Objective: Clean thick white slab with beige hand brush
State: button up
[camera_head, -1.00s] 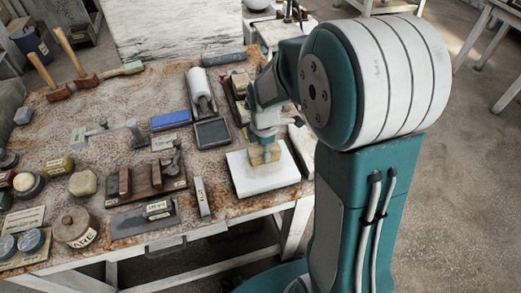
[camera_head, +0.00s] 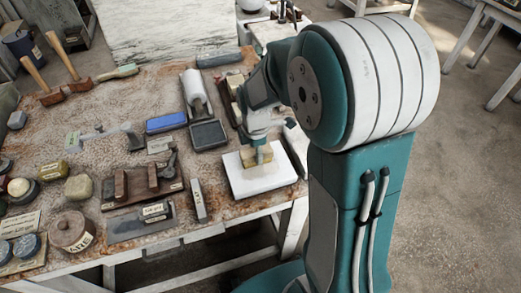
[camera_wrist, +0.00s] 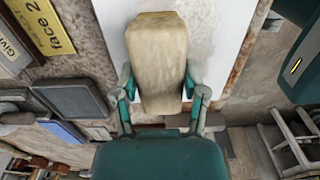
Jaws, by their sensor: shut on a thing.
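The thick white slab (camera_head: 264,180) lies flat near the right front edge of the workbench. My gripper (camera_head: 257,146) is above the slab, shut on the beige hand brush (camera_head: 262,154). In the wrist view the brush (camera_wrist: 157,55) sits between the two fingers of my gripper (camera_wrist: 162,92), with the white slab (camera_wrist: 210,30) behind it. The brush is at the slab's surface, over its upper middle part. I cannot tell whether its underside touches the slab, as that side is hidden.
A black tray (camera_head: 207,135) and a blue block (camera_head: 166,122) lie left of the slab. A narrow labelled bar (camera_head: 198,200) lies near its left side.

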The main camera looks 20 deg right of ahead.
jog(key=shift+a, duration=1.15)
jog(key=shift+f, duration=0.1)
jog(key=shift+d, duration=0.1)
jog(key=shift+d, duration=2.2)
jog(key=shift+a, duration=0.15)
jog(key=shift+a, duration=2.1)
